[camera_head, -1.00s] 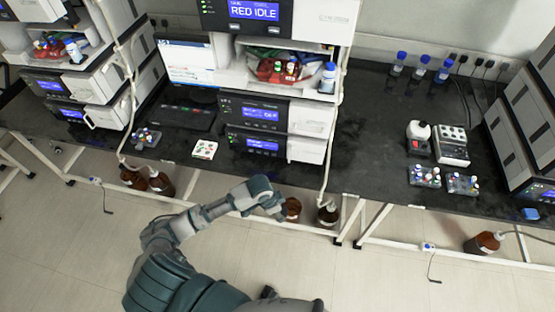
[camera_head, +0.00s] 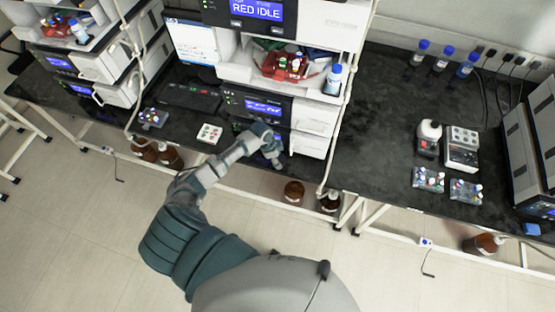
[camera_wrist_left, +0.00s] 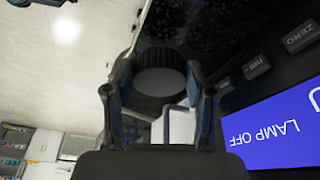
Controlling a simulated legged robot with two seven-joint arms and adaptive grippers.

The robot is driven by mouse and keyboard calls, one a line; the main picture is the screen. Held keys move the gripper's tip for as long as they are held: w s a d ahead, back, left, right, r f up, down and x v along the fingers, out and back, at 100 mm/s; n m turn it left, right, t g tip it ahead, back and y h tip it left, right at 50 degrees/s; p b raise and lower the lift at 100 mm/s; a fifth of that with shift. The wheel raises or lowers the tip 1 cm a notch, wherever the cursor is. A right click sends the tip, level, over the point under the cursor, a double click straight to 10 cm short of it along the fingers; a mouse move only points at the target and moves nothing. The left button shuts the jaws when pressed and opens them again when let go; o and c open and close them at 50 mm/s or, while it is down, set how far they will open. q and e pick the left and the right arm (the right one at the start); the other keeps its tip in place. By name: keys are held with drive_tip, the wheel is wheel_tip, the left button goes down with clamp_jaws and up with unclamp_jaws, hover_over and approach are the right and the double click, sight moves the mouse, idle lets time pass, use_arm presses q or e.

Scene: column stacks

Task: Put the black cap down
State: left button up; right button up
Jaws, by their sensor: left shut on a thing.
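The black cap (camera_wrist_left: 160,82), round with a ridged rim, sits between the two fingers of my left gripper (camera_wrist_left: 155,100) in the left wrist view. The fingers are shut on its sides and it is clear of other things as far as I can tell. In the head view my left gripper (camera_head: 272,154) is at the front of the lower middle instrument, above the front part of the black bench (camera_head: 375,150). The cap itself is too small or hidden to make out there. My right gripper is not in view.
The instrument stack (camera_head: 311,130) stands just behind my left gripper; its blue LAMP OFF screen (camera_wrist_left: 275,128) is close by in the wrist view. A white vial tray (camera_head: 209,134) lies left of the gripper. Brown bottles (camera_head: 293,192) stand under the bench.

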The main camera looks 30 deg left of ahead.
use_arm(q)
drive_tip(key=shift+w+a+f, duration=0.1)
drive_tip(key=shift+w+a, duration=0.35)
drive_tip(key=shift+w, duration=0.1)
wheel_tip(320, 180, down, 3)
drive_tip(key=shift+a+f, duration=0.15)
drive_tip(key=shift+f, duration=0.05)
drive_tip(key=o, duration=0.6)
drive_tip(key=shift+c, duration=0.2)
drive_tip(key=shift+r, duration=0.1)
drive_tip(key=v, duration=1.2)
